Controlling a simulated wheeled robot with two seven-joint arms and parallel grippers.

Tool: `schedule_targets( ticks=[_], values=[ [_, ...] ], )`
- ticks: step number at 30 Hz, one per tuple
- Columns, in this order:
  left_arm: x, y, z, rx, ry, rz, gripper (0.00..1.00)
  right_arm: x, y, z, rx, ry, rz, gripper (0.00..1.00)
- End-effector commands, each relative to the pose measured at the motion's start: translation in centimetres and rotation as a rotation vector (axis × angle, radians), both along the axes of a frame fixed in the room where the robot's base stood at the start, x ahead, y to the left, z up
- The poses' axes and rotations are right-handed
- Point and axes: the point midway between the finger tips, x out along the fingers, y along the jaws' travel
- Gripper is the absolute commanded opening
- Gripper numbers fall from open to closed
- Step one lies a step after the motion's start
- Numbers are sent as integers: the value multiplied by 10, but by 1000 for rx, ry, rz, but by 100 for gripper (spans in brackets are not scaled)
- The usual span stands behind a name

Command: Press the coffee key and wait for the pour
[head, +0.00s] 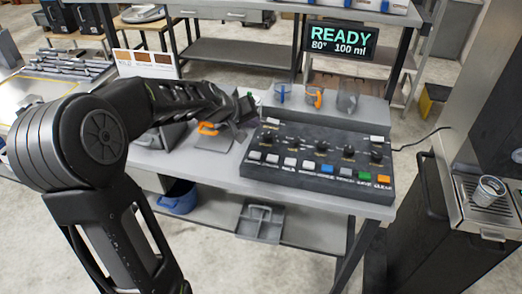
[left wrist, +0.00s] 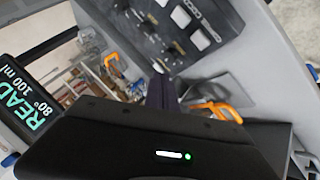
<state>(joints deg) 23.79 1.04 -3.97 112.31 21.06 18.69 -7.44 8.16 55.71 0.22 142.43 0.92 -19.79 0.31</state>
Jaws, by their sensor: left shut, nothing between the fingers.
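The black control panel (head: 318,165) on the bench has several knobs and a front row of white, blue, grey, green and orange keys. Its small labels are too blurred for me to tell which key is coffee. The display (head: 340,40) above reads READY, 80°, 100 ml; it also shows in the left wrist view (left wrist: 30,100). A metal cup (head: 489,191) stands on the drip tray of the dispenser (head: 467,205) at right. My left gripper (head: 247,107) is shut and empty, just left of the panel's back left corner, apart from the keys. My right gripper is out of view.
An orange clamp (head: 211,129) lies left of the panel, close to my left gripper. A blue bin (head: 179,198) is under the bench. The space above the keys is free.

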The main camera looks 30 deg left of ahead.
Motion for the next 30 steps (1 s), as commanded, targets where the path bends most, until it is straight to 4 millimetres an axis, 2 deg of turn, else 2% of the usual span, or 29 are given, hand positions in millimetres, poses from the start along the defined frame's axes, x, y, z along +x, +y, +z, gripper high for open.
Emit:
schedule_targets(
  ticks=[8, 14, 30],
  values=[
    [0, 0, -2, -1, 1, -1, 0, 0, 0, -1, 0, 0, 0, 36],
    [0, 0, -11, 0, 1, 0, 0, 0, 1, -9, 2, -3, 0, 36],
    [0, -1, -79, 0, 1, 0, 0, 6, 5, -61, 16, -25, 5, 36]
  ],
)
